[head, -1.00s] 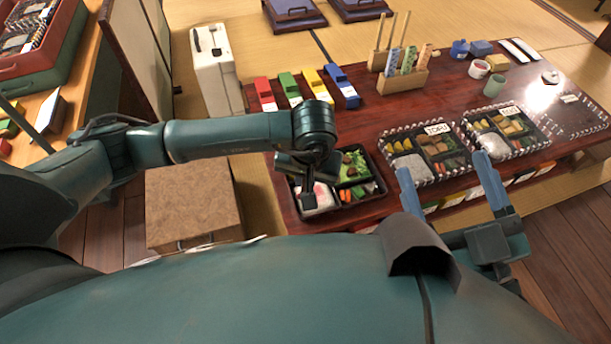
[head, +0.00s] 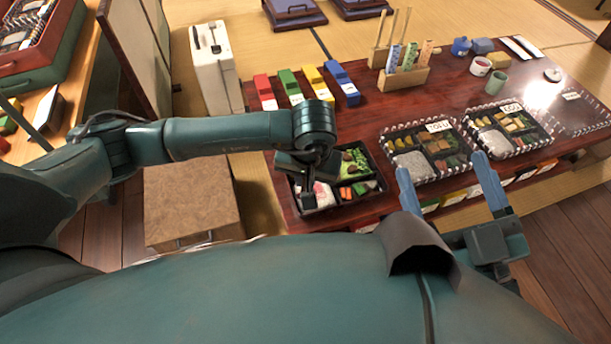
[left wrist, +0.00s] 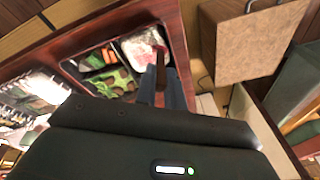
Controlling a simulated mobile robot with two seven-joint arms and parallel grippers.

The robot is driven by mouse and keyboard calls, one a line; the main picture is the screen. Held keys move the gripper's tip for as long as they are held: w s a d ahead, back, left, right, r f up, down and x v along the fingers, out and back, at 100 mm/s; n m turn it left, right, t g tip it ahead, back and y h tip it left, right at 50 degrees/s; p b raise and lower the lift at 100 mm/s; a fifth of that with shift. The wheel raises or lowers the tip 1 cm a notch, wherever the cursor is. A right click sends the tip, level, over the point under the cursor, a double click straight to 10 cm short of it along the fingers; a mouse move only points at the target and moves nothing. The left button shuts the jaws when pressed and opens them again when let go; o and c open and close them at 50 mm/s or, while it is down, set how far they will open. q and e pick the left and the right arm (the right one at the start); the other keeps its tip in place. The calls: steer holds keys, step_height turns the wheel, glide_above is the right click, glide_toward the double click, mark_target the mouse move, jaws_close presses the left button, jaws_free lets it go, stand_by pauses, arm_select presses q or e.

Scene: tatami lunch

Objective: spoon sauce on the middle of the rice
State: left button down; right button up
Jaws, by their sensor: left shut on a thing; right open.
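An open dark lunch box (head: 345,206) stands at the near left part of the red-brown table. Its white rice (head: 325,194) has a reddish patch and fills one compartment; in the left wrist view the rice (left wrist: 133,45) lies just beyond my fingers. My left gripper (head: 308,192) is over the rice. In the left wrist view it is shut on a thin brown spoon (left wrist: 160,48), whose far end is over or on the rice; I cannot tell if it touches. The spoon's bowl and any sauce in it cannot be made out. My right gripper (head: 441,166) is open and empty near the table's front edge.
Two more filled lunch boxes, labelled TOFU (head: 438,127) and EGG (head: 511,106), stand to the right. Red, green, yellow and blue cartons (head: 312,76) stand behind. A wooden holder (head: 402,79) and cups (head: 480,66) are further back. A brown-topped box (head: 190,195) stands left of the table.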

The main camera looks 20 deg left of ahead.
arm_select(q)
steer(key=shift+f+b, duration=0.3)
steer(key=shift+f, duration=0.05)
steer(key=shift+w+d, duration=0.1)
steer(key=shift+d, duration=0.05)
steer(key=shift+w+d+b, duration=0.5)
steer(key=shift+d+b, duration=0.05)
steer(key=shift+d, duration=0.2)
steer(key=shift+d+f, duration=0.1)
steer(key=shift+f, duration=0.05)
steer(key=shift+w+d+f+b, duration=0.15)
steer(key=shift+w+d+b, duration=0.45)
steer(key=shift+d+b, duration=0.2)
